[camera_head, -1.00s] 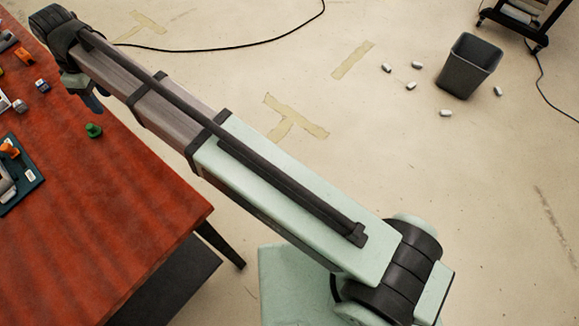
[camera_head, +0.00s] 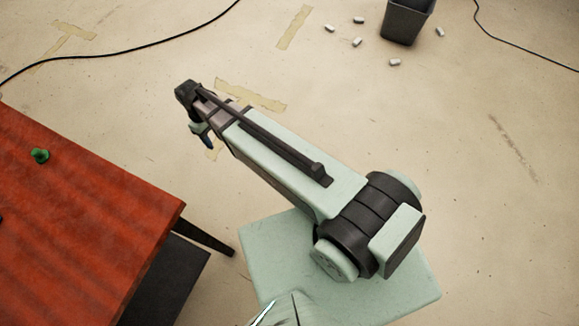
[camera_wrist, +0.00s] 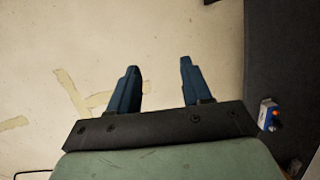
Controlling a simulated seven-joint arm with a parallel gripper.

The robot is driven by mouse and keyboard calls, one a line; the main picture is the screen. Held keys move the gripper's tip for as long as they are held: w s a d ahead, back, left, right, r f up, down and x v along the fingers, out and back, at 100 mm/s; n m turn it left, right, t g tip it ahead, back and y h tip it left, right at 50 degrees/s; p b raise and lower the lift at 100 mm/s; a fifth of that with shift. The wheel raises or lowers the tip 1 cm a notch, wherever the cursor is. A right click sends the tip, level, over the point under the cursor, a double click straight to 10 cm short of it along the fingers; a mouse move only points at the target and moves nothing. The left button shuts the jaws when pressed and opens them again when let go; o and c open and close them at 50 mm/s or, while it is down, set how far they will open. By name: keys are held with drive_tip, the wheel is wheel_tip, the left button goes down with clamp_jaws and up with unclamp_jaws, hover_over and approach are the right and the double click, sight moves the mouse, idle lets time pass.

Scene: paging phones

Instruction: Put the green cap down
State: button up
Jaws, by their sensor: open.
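The green cap (camera_head: 40,155) sits on the red-brown table (camera_head: 85,220), near its right part, in the head view. My gripper (camera_wrist: 158,75) is open and empty in the wrist view, its two blue fingers apart over bare floor. In the head view my gripper (camera_head: 205,135) is off the table, to the right of its edge and apart from the cap. The cap does not show in the wrist view.
A dark bin (camera_head: 405,20) stands on the floor at the top, with several small white pieces near it. A black cable (camera_head: 130,48) runs across the floor at upper left. A dark surface with a small blue-and-white object (camera_wrist: 267,114) is at right in the wrist view.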

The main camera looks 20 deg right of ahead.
drive_tip(key=s+d+f+m+g, duration=0.1)
drive_tip(key=s+d+f+m, duration=0.1)
drive_tip(key=s+d+f, duration=0.3)
drive_tip(key=s+d+f+m+g, duration=0.1)
drive_tip(key=s+d+f+m, duration=0.2)
drive_tip(key=s+d, duration=0.8)
drive_tip(key=s+d+f+m+g, duration=0.2)
drive_tip(key=s+d+f, duration=0.6)
drive_tip(key=s, duration=0.4)
drive_tip(key=shift+s+m+y, duration=0.35)
drive_tip(key=shift+m+y, duration=0.05)
drive_tip(key=shift+m, duration=0.2)
drive_tip(key=shift+d, duration=0.1)
